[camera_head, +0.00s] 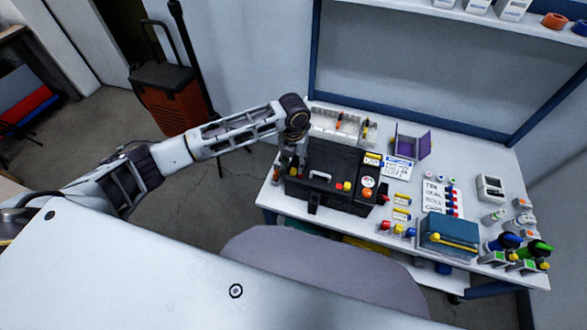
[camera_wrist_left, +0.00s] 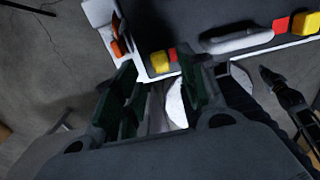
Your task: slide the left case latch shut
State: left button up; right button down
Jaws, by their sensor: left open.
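The black case (camera_head: 330,165) lies on the workbench with its handle (camera_head: 320,175) on the front side. The left case latch shows as a yellow block (camera_wrist_left: 160,62) with a red patch beside it, left of the handle (camera_wrist_left: 240,40) in the wrist view. The right latch (camera_wrist_left: 304,22) also shows yellow and red. My left gripper (camera_wrist_left: 156,62) is open, its two dark fingers on either side of the yellow block in that view; whether they touch it I cannot tell. In the head view my left gripper (camera_head: 290,158) is at the case's left front corner.
A clear organizer (camera_head: 335,126) stands behind the case. Yellow-marked blocks (camera_head: 401,200), a teal box (camera_head: 449,234) and several small bottles crowd the bench to the right. A grey chair back (camera_head: 310,265) is in front of the bench.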

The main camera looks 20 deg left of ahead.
aim_at(294, 170)
pick_arm(q)
notch_tip(294, 170, down, 2)
jog(key=shift+f, duration=0.95)
pick_arm(e)
jog(key=shift+a, duration=0.9)
pick_arm(q)
grip_shut()
pick_arm(e)
jog(key=shift+d, duration=0.5)
